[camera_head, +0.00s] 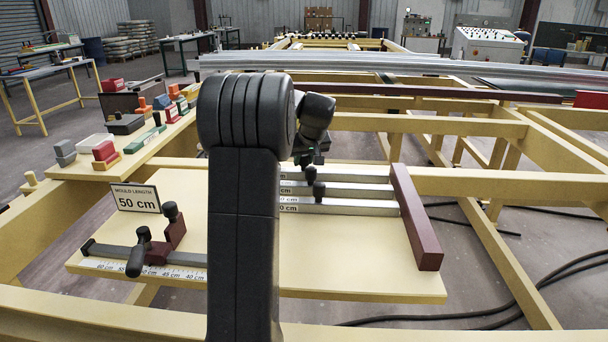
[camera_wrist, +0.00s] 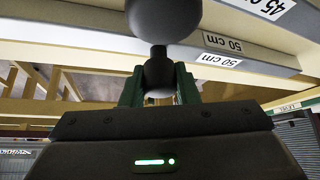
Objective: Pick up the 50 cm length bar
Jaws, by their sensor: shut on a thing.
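My gripper (camera_head: 308,158) is over the far end of a row of grey metal bars on the cream board. In the wrist view its green fingers (camera_wrist: 159,88) are shut on a black knob (camera_wrist: 158,72). A grey bar with "50 cm" labels (camera_wrist: 218,60) lies right beside the knob, and a "45 cm" label shows on another bar. In the head view the far bar (camera_head: 350,171) is under my gripper, with its left end hidden by my arm. The two nearer bars (camera_head: 350,189) (camera_head: 350,207) carry black knobs. Whether the held bar is lifted is not clear.
A dark red block (camera_head: 416,218) stands at the bars' right ends. A "MOULD LENGTH 50 cm" sign (camera_head: 136,198) stands at left, behind a ruler (camera_head: 150,270) and a red stop (camera_head: 168,240) with black knobs. Coloured blocks lie on the shelf at left. Yellow frame beams surround the board (camera_head: 340,265).

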